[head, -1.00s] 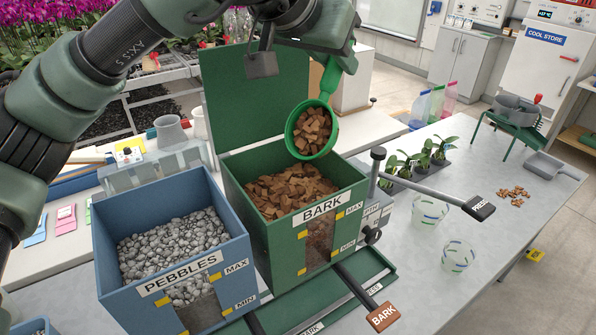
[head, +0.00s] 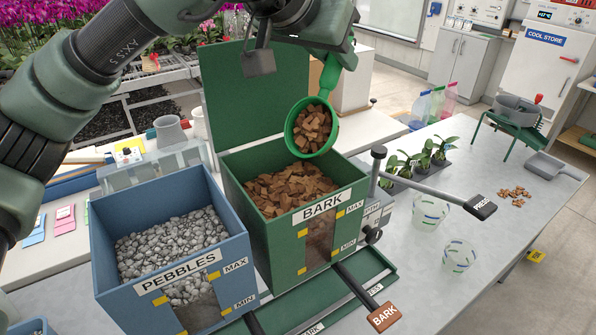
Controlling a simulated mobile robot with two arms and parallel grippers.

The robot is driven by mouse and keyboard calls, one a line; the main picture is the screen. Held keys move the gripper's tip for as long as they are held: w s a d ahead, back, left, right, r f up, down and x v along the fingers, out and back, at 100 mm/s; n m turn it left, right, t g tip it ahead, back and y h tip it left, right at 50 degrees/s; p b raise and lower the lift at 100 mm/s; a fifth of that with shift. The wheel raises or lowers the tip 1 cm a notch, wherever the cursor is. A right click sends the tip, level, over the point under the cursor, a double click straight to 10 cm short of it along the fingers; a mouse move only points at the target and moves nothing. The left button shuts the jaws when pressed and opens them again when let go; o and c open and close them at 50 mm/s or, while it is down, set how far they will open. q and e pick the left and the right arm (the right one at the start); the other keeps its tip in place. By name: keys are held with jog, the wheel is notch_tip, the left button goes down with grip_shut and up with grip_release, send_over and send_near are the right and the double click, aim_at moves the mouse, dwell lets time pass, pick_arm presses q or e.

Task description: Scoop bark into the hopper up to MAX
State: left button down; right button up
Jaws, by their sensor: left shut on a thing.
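My left gripper (head: 338,52) is shut on the handle of a green scoop (head: 329,80). The scoop's round bowl is tilted with its mouth toward the camera and holds brown bark chunks (head: 312,127). It hangs above the back right part of the green BARK hopper (head: 275,240). The hopper's lid (head: 255,95) stands open behind it. Bark (head: 285,188) lies inside, below the rim. Bark shows in the front window (head: 320,236) between the MAX (head: 353,206) and MIN (head: 348,245) labels; its exact level is hard to tell. My right gripper is out of view.
A blue PEBBLES hopper (head: 120,270) with grey stones stands to the left. Clear cups (head: 460,258), seedlings (head: 435,150) and loose bark (head: 515,192) occupy the right bench.

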pick_arm(q)
jog(key=shift+s+a+r+b, duration=0.15)
jog(key=shift+s+b, duration=0.15)
jog(key=shift+b, duration=0.3)
jog(key=shift+r+h, duration=0.1)
jog(key=shift+h, duration=0.2)
jog(key=shift+t, duration=0.3)
dwell(0.4)
jog(key=shift+s+a+b, duration=0.15)
jog(key=shift+b, duration=0.3)
jog(key=shift+s+a+r+b, duration=0.1)
jog(key=shift+s+r+b, duration=0.1)
jog(key=shift+b, duration=0.45)
jog(key=shift+s+r+t, duration=0.1)
jog(key=shift+r+t, duration=0.05)
jog(key=shift+t, duration=0.15)
jog(key=shift+a, duration=0.1)
dwell(0.3)
jog(key=shift+s+b, duration=0.1)
jog(key=shift+b, duration=0.45)
jog(key=shift+s+a+r+t+h+b, duration=0.2)
jog(key=shift+s+a+t+h+b, duration=0.15)
jog(key=shift+b, duration=0.5)
